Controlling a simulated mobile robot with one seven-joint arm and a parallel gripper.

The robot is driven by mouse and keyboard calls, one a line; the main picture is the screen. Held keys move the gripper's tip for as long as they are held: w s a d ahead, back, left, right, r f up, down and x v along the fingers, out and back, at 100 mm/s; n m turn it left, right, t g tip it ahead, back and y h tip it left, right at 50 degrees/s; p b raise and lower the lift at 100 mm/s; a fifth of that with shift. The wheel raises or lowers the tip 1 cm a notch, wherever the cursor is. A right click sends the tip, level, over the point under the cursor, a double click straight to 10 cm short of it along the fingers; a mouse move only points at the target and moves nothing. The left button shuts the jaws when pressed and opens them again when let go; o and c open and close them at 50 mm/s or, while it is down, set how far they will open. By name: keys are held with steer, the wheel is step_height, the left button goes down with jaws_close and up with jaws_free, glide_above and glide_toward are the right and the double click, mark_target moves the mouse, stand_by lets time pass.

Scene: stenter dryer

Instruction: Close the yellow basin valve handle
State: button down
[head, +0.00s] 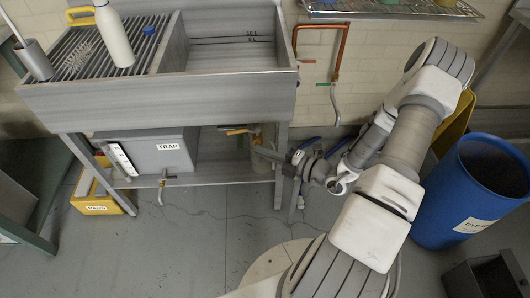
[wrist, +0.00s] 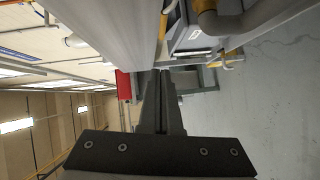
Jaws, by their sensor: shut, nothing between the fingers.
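A yellow-orange valve handle (head: 238,132) shows in the head view under the steel sink basin (head: 190,92), to the right of the grey TRAP box. It lies roughly level, pointing sideways. In the wrist view my shut fingers (wrist: 160,74) point ahead alongside the basin underside. A small yellow piece shows at the top there; I cannot tell whether it is the handle.
The grey TRAP box (head: 158,152) sits under the basin, with a small tap and hose (head: 163,180) below it. The sink's right front leg (head: 281,165) is close to my gripper. A yellow bin (head: 97,202) stands left, a blue drum (head: 465,200) right.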

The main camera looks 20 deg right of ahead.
mark_target(232, 133)
steer(key=w+a+b, duration=0.1)
steer(key=w, duration=0.2)
steer(key=w+a+f, duration=0.1)
steer(key=w, duration=0.2)
steer(key=w+a+b, duration=0.1)
steer(key=w, duration=0.2)
steer(key=shift+a+f+b, duration=0.25)
steer(key=shift+f+b, duration=0.05)
steer(key=shift+f, duration=0.05)
steer(key=shift+w+r+p, duration=0.1)
steer(key=shift+r+p, duration=0.05)
steer(key=shift+p, duration=0.25)
steer(key=shift+w+a+r+p, duration=0.15)
steer(key=shift+w+p, duration=0.2)
steer(key=shift+p, duration=0.5)
steer(key=shift+w+f, duration=0.2)
steer(key=shift+f, duration=0.1)
steer(key=shift+a, duration=0.1)
